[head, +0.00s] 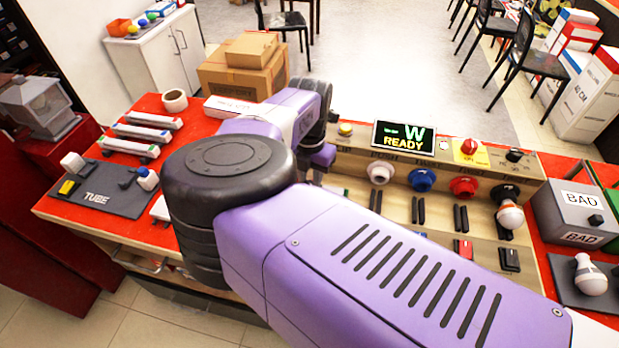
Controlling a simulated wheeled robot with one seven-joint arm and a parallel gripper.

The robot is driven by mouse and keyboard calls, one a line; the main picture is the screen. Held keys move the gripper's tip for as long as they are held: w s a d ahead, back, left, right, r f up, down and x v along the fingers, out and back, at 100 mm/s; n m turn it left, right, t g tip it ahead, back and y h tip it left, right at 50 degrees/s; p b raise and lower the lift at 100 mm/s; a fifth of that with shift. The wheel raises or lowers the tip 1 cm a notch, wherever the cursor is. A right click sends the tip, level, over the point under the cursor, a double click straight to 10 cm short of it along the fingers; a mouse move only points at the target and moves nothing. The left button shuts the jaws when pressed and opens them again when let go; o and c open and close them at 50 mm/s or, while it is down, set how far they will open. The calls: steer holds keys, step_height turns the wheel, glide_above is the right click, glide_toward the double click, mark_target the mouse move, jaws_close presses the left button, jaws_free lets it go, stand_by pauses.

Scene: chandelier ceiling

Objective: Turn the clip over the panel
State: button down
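The wooden panel (349,160) stands on the red table to the right of my forearm. It carries a display reading "W READY" (404,137), a row of white, blue, red and black round sockets, and paired black strips below them. My gripper (315,176) points down at the panel's left end, largely hidden behind my purple arm, so its fingers cannot be made out. I cannot pick out the clip for sure. Small black and blue-white parts (148,179) sit on the grey "TUBE" board (98,200) at the left.
A grey "BAD" box (577,212) and another bulb (589,275) are further right.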

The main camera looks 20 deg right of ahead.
steer(key=n+p, duration=0.1)
steer(key=n, duration=0.3)
steer(key=shift+r+p, duration=0.15)
steer(key=shift+p, duration=0.15)
steer(key=shift+n+p, duration=0.6)
steer(key=shift+n, duration=1)
steer(key=c, duration=1.2)
jaws_free()
steer(key=shift+o, duration=0.2)
step_height(320, 180, up, 8)
steer(key=shift+f+b, duration=0.2)
steer(key=shift+b, duration=0.45)
